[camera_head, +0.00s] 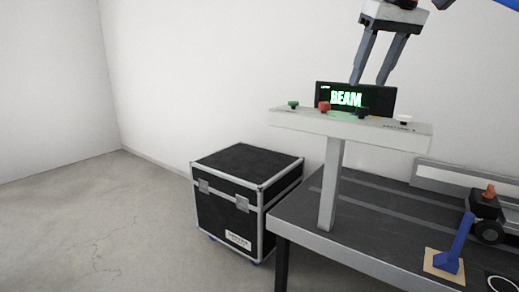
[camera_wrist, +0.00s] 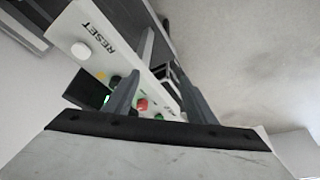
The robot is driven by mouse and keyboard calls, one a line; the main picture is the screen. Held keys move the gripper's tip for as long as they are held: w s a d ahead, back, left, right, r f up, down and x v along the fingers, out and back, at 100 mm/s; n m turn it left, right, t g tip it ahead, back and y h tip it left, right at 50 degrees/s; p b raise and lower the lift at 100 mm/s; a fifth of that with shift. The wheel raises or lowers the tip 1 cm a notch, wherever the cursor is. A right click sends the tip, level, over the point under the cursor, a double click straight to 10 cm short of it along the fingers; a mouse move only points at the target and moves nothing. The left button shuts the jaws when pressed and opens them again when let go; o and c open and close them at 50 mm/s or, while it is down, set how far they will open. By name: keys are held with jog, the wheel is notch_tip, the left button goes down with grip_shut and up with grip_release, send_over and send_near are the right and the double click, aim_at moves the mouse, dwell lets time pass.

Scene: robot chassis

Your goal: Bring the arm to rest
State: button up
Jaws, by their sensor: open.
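My gripper (camera_head: 370,82) hangs at the top right of the head view, fingers pointing down and spread apart with nothing between them. Its fingertips appear just above the lit screen and the white button panel (camera_head: 345,129); whether they touch anything cannot be told. In the wrist view my gripper (camera_wrist: 155,75) is open, and its two dark fingers frame part of the panel with a red button (camera_wrist: 142,104). A white button beside the word RESET (camera_wrist: 81,50) lies to the left. Most of my arm is outside the head view.
A screen reading "BEAM" (camera_head: 378,98) stands at the panel. Below is a dark table (camera_head: 310,205) with a blue lever on a wooden base (camera_head: 447,262) and a black device with an orange knob (camera_head: 487,208). A black case (camera_head: 232,215) stands left; the floor beyond is clear.

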jog(key=s+d+f+m, duration=0.1)
jog(key=s+f, duration=0.6)
jog(key=f, duration=0.7)
jog(key=s+d+f+m+h, duration=0.1)
jog(key=s+f, duration=0.7)
jog(key=f, duration=0.7)
jog(key=s+d+f+m, duration=0.1)
jog(key=s+f, duration=0.7)
jog(key=f, duration=0.7)
jog(key=shift+s+d, duration=0.15)
jog(key=shift+d, duration=0.1)
